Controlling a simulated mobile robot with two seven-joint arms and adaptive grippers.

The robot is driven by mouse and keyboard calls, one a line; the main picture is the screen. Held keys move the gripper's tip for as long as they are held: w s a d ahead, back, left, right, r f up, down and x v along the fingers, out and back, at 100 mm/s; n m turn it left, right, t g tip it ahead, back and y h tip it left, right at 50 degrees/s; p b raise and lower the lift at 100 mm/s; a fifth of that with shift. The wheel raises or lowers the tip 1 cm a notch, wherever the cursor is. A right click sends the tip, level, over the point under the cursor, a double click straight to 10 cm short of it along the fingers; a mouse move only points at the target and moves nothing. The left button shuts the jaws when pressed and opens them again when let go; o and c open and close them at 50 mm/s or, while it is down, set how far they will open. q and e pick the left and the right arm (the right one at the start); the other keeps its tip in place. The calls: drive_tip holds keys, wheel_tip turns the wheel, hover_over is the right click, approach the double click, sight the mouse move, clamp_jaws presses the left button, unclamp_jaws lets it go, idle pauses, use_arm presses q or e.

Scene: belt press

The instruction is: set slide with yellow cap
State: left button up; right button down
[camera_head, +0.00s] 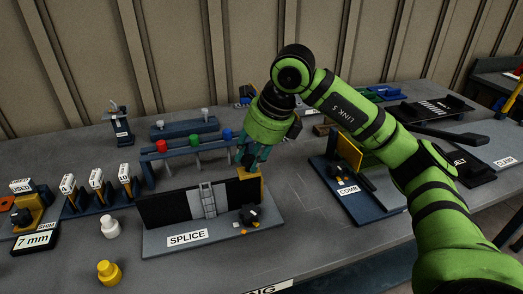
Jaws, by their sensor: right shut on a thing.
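The SPLICE fixture (165,244) stands in the middle of the table, a grey base with an upright black wall (165,208) and a grey ladder-like piece (202,201). A yellow cap-like piece (251,173) is at the right end of the black wall. My right gripper (247,163) points down on it, with its fingers shut on this yellow piece. The fingertips and the part below are partly hidden. A separate yellow knob-like piece (109,273) stands at the front left of the table. My left gripper is out of view.
Behind the fixture is a rack with red, green and blue knobs (195,140). A white knob piece (108,228), labelled tools (97,186) and the 7 mm display (35,240) are at the left. The COMB fixture (355,190) is at the right, close to my right arm.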

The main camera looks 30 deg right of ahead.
drive_tip(key=shift+w+a+r, duration=0.1)
drive_tip(key=shift+a, duration=0.1)
drive_tip(key=c, duration=1.2)
unclamp_jaws()
drive_tip(key=o, duration=0.3)
drive_tip(key=shift+a, duration=0.1)
drive_tip(key=shift+w+a, duration=0.15)
drive_tip(key=shift+d, duration=0.2)
drive_tip(key=shift+s+d+r, duration=0.1)
drive_tip(key=shift+s+r, duration=0.1)
drive_tip(key=shift+r, duration=0.2)
drive_tip(key=v, duration=1.1)
drive_tip(key=shift+r, duration=0.1)
